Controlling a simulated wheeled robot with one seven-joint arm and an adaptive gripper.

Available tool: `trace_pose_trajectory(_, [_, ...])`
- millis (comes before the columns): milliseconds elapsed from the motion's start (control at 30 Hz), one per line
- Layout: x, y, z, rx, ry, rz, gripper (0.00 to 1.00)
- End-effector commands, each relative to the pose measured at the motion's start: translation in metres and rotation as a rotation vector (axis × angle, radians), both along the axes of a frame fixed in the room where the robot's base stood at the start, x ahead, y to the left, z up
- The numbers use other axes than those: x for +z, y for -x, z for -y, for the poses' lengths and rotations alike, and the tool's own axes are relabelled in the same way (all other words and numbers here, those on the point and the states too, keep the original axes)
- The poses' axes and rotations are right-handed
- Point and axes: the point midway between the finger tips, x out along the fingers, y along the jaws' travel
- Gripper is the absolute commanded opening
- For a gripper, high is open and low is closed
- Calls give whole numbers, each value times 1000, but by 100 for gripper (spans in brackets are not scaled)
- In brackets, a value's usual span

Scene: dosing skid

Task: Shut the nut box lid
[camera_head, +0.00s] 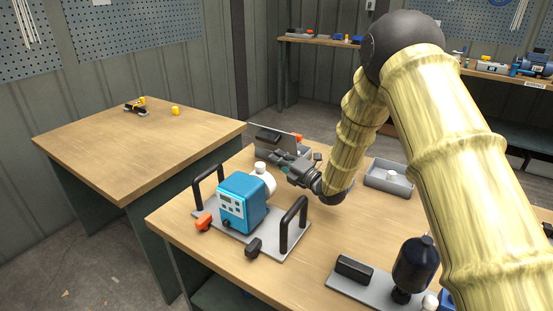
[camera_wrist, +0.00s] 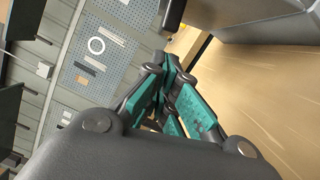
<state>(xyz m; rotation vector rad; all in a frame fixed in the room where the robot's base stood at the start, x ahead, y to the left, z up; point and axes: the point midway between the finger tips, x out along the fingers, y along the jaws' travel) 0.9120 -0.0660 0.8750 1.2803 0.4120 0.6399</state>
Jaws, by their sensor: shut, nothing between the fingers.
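A grey box with a raised, tilted lid (camera_head: 286,131), which looks like the nut box, stands at the back of the near workbench in the head view. My gripper (camera_head: 279,161) is at the near side of this box and hides part of it. In the wrist view the teal fingers of my gripper (camera_wrist: 172,68) are closed together with nothing between them. A grey box wall (camera_wrist: 270,27) fills the upper right of the wrist view, beside the fingertips. I cannot tell whether the fingers touch the lid or the box.
A blue pump (camera_head: 241,201) on a plate with two black handles (camera_head: 293,224) stands in front of my gripper. An open grey tray (camera_head: 388,178) lies to the right. A dark vessel (camera_head: 413,265) stands at the front right. The bench middle is clear.

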Motion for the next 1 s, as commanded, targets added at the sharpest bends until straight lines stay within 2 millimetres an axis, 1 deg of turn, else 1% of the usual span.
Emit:
trace_pose_trajectory(200, [3, -27, -24, 1, 0, 1, 0])
trace_pose_trajectory(433, [5, -50, -43, 1, 0, 0, 0])
trace_pose_trajectory(667, [6, -59, -51, 1, 0, 0, 0])
trace_pose_trajectory(1000, [5, -59, -51, 1, 0, 0, 0])
